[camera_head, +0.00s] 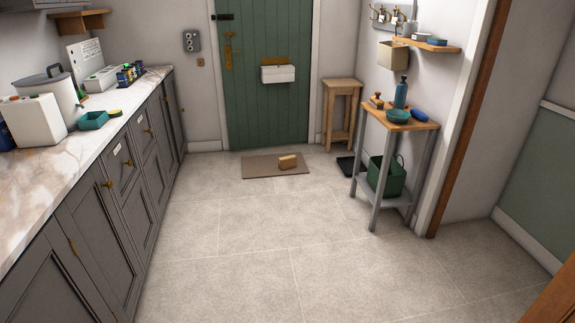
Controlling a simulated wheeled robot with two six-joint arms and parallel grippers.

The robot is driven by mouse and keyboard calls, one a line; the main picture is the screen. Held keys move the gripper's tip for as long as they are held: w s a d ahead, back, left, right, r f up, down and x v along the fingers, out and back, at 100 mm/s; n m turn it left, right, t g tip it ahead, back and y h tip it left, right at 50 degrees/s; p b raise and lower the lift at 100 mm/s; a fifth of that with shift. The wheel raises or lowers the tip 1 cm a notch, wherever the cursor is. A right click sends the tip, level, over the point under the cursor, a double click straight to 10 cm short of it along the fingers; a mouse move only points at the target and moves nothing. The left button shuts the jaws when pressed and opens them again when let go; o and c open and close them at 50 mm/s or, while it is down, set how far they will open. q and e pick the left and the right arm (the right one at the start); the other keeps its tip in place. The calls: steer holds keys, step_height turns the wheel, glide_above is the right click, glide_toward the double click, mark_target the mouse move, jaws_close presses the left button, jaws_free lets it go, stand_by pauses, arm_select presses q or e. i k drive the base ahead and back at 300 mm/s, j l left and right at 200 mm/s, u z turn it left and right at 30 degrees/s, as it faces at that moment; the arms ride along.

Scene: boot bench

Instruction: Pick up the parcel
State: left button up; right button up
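A small brown parcel (288,161) lies on the brown doormat (258,171) in front of the green door. It rests on the right half of the mat, well ahead across the floor. Neither of my grippers shows in the head view.
A grey cabinet run with a marble worktop (121,93) lines the left side, holding several containers. At right stands a wooden-topped side table (419,124) with a green bin (386,177) on its lower shelf. A wooden stool (341,87) stands near the green door (266,115). The tiled floor (262,240) between is clear.

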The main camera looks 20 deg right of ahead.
mark_target(285, 163)
steer(key=i+l+z, duration=0.4)
steer(key=i, duration=0.5)
steer(key=i+z, duration=0.45)
steer(key=i, duration=2.45)
